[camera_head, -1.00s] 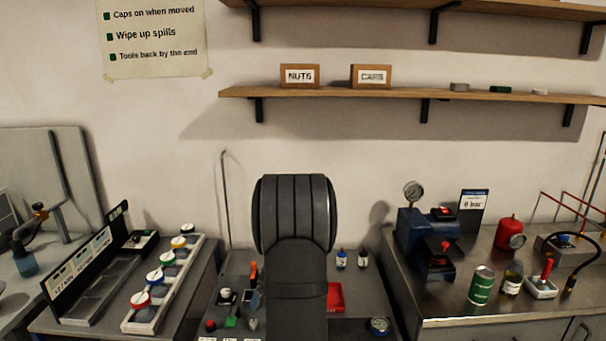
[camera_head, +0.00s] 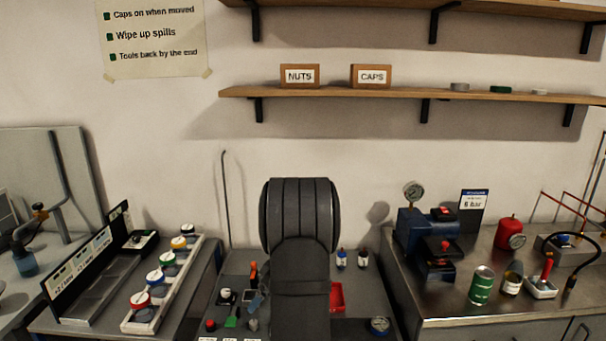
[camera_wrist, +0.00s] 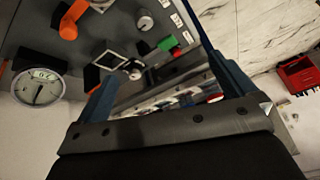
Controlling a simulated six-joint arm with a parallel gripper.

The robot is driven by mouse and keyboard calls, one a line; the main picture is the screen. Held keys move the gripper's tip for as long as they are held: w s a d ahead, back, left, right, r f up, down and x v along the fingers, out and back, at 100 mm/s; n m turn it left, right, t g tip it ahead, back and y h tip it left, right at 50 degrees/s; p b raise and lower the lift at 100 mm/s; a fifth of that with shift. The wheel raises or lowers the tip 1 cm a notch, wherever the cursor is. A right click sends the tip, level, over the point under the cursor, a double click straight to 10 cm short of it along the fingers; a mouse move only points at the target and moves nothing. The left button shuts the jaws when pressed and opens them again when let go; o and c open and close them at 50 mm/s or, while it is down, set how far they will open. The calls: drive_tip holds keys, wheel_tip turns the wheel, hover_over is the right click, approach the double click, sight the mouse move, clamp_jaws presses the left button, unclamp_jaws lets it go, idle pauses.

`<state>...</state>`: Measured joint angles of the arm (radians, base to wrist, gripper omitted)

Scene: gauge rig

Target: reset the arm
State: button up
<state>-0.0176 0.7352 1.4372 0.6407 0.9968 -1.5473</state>
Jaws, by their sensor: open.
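My gripper (camera_wrist: 152,58) shows in the wrist view as two blue fingers spread apart with nothing between them. It is tilted over a grey panel (camera_wrist: 30,22) that carries knobs, a green block (camera_wrist: 167,43) and an orange part (camera_wrist: 73,18). A round white-faced gauge (camera_wrist: 38,88) is at the left of that view. In the head view my dark arm stands upright at the centre and hides most of my gripper and part of the middle bench (camera_head: 375,298).
A rack of several coloured-lid jars (camera_head: 157,283) stands on the left. A blue gauge rig (camera_head: 425,240), a green can (camera_head: 482,285) and a red canister (camera_head: 509,232) are on the right bench. A red tray (camera_head: 337,296) sits beside my arm. A shelf (camera_head: 400,95) hangs above.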

drive_tip(key=w+d+r+m+t+h, duration=0.3)
drive_tip(key=w+r+m+t+h, duration=0.2)
drive_tip(key=m, duration=0.8)
drive_tip(key=shift+w+d+r+m+t+h, duration=0.15)
drive_tip(key=shift+r+m+t+h, duration=0.35)
drive_tip(key=shift+r+t, duration=0.95)
idle(1.0)
drive_tip(key=shift+r+g, duration=0.35)
idle(0.8)
